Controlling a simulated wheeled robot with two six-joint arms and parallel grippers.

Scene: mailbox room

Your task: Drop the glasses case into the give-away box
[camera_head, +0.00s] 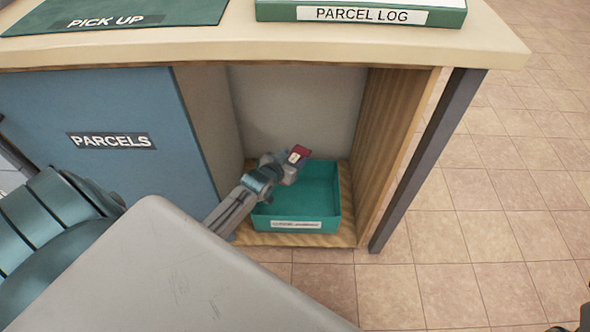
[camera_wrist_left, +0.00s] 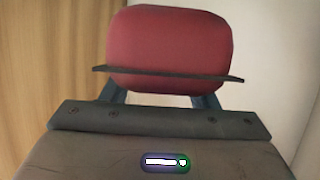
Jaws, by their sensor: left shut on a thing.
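The red glasses case (camera_wrist_left: 170,48) fills the upper middle of the left wrist view, between the fingers of my left gripper (camera_wrist_left: 166,92). In the head view the case (camera_head: 299,153) shows small, with a pale patch on it. My left gripper (camera_head: 285,165) is shut on it and holds it over the back part of the teal give-away box (camera_head: 318,208). The box is open at the top, and its front label is too small to read. The arm hides the box's left part.
The box stands on the wooden floor of an open compartment, between a grey left wall and a wooden right wall (camera_head: 397,140). A blue PARCELS panel (camera_head: 100,110) is to the left. The counter (camera_head: 230,40) above carries a green PARCEL LOG binder (camera_head: 360,12) and a PICK UP mat (camera_head: 110,14).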

